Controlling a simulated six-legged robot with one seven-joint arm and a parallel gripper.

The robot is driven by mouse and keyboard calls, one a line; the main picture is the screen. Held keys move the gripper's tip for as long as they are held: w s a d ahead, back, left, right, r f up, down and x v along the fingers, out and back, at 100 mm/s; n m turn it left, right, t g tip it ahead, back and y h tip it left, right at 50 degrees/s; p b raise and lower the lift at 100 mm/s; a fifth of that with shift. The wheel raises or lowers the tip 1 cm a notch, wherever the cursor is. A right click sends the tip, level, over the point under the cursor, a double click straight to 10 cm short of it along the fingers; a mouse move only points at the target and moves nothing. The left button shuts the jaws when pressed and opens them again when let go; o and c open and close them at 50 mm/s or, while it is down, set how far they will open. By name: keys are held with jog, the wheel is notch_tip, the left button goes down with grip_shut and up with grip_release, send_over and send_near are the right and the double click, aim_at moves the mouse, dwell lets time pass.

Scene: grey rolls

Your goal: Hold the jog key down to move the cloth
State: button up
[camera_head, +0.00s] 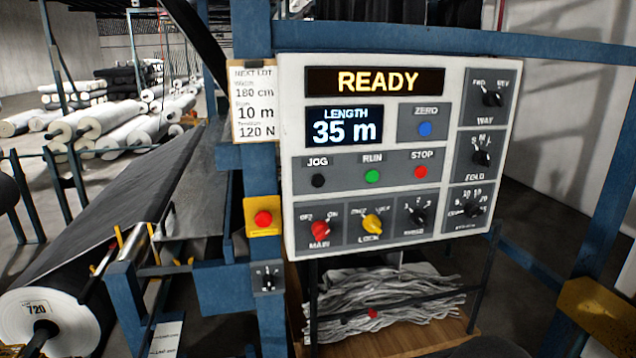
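The jog key (318,181) is a round black button under the label JOG, at the left of the button row on the white control panel (292,218). Nothing touches it. The panel's top display (376,81) reads READY, and the length display (344,127) reads 35 m. My gripper is not in view.
Beside JOG are the green RUN key (372,176) and red STOP key (420,172). A red button on a yellow box (263,218) sits left of the panel on a blue post. A paper note (254,103) hangs there.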

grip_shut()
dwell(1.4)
